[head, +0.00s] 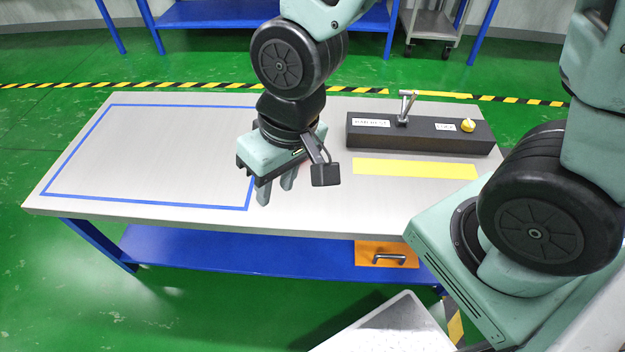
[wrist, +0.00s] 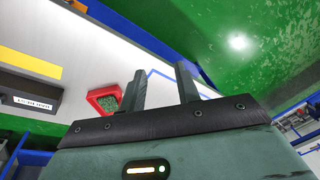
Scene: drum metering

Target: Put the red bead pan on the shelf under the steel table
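The red bead pan (wrist: 92,93), with green beads in it, shows in the wrist view on the steel table top, just left of my fingers. It does not show in the head view. My gripper (head: 275,190) is over the middle of the steel table (head: 320,200), fingers pointing down. In the wrist view its two fingers (wrist: 161,88) stand apart with nothing between them; one finger covers the pan's right edge. The blue shelf (head: 230,250) runs under the table, and its visible left and middle parts are bare.
A black control box (head: 420,138) with a lever and a yellow knob stands on the table's right, behind a yellow strip (head: 415,169). Blue tape (head: 150,199) outlines an empty area at left. An orange panel with a handle (head: 385,254) is below the table's front edge.

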